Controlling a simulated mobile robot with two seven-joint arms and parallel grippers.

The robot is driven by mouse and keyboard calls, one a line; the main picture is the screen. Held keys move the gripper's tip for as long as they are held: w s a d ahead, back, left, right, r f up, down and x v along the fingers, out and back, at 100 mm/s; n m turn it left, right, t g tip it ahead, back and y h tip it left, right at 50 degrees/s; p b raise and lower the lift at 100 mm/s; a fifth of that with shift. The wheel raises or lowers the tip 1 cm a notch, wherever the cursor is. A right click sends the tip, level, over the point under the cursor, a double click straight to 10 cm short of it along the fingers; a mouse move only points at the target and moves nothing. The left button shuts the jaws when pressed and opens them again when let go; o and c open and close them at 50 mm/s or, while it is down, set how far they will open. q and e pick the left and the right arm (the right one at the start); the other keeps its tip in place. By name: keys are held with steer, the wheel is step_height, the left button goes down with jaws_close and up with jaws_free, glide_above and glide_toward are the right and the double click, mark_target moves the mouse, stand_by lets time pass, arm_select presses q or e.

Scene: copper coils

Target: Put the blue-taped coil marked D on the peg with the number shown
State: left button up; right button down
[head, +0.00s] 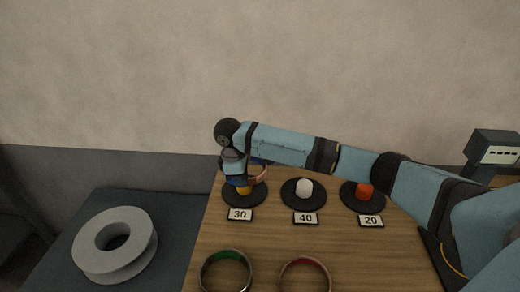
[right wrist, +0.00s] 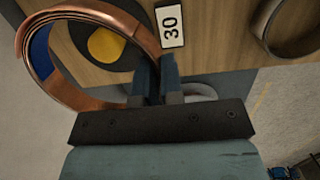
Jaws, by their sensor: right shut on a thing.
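My right gripper (head: 243,180) is shut on the rim of a copper coil (head: 262,173), over the left disc with the yellow peg (head: 244,190) and card 30 (head: 240,214). In the right wrist view the coil (right wrist: 140,27) shows blue tape (right wrist: 41,52) on its inner side. The yellow peg (right wrist: 105,45) shows through the ring. I cannot tell whether the coil is above the peg or down around it. A letter D is not visible. The white peg (head: 304,187) has card 40 (head: 305,218); the red-orange peg (head: 365,189) has card 20 (head: 371,221). My left gripper is not in view.
A green-taped coil (head: 247,264) and a red-taped coil (head: 328,270) lie at the front of the wooden table (head: 270,236). A grey spool (head: 79,249) is on the dark surface to the left. A device with a display (head: 503,156) stands far right; its reading is too small to tell.

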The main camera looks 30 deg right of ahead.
arm_select(q)
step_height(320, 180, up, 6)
steer(key=p, duration=0.7)
arm_select(e)
steer(key=w+d+r+n+t, duration=0.25)
steer(key=d+n, duration=0.45)
steer(key=n, duration=0.4)
steer(key=n+b, duration=0.2)
steer(key=b, duration=0.3)
glide_above(261, 195)
step_height(261, 195, down, 6)
steer(key=shift+s+a+f+g, duration=0.1)
steer(key=shift+a+f+g, duration=0.05)
steer(key=shift+f, duration=0.8)
steer(key=shift+s+a+f+g, duration=0.1)
steer(key=shift+f, duration=0.85)
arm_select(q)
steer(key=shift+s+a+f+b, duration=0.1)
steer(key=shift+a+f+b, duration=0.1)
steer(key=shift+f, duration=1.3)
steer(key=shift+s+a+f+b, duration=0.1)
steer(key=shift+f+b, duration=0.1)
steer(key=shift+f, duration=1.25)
arm_select(e)
steer(key=shift+w+f, duration=0.1)
steer(key=shift+f, duration=1.3)
steer(key=c, duration=1.2)
jaws_free()
